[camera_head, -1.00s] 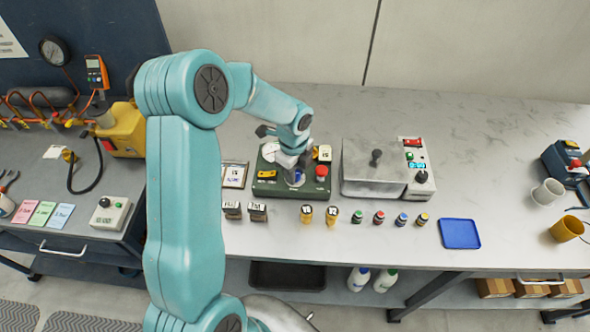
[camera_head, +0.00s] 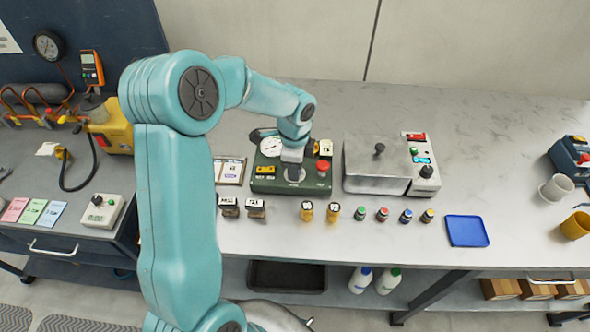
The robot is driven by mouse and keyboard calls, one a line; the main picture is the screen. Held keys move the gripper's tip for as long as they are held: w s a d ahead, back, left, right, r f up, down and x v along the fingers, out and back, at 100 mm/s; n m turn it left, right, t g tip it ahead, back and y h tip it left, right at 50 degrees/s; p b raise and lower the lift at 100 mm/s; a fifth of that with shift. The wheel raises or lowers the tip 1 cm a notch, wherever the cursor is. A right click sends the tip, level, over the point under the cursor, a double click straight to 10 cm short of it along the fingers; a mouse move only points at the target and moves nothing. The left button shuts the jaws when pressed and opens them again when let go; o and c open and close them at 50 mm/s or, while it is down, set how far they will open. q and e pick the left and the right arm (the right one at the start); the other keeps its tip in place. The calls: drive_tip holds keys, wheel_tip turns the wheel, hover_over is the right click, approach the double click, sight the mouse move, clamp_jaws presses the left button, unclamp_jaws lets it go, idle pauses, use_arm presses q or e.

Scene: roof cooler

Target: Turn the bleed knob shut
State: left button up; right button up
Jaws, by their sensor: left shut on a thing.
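The green gauge unit (camera_head: 262,187) stands on the bench, with a round white gauge (camera_head: 271,147), a yellow label plate (camera_head: 265,170) and a red button (camera_head: 323,164) on its top. My left gripper (camera_head: 294,174) points down at the front middle of this unit, between the yellow plate and the red button. It is shut on the bleed knob, which the fingers and wrist mostly hide. I cannot make out the knob's angle. My right gripper is not in view.
A grey lidded bath (camera_head: 376,165) stands close right of the unit. Several small bottles, labelled blocks and a blue tray (camera_head: 466,231) lie along the front. A framed card (camera_head: 231,171) is just left.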

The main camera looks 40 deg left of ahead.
use_arm(q)
drive_tip(key=n+b, duration=0.3)
drive_tip(key=n, duration=0.3)
drive_tip(key=n+b, duration=0.2)
drive_tip(key=n, duration=0.3)
drive_tip(key=shift+n, duration=0.4)
drive_tip(key=shift+r, duration=0.1)
drive_tip(key=o, duration=1)
drive_tip(key=shift+o, duration=0.2)
wheel_tip(320, 180, up, 16)
drive_tip(key=shift+d+r+p, duration=0.15)
drive_tip(key=shift+d+p, duration=0.2)
drive_tip(key=shift+p, duration=0.1)
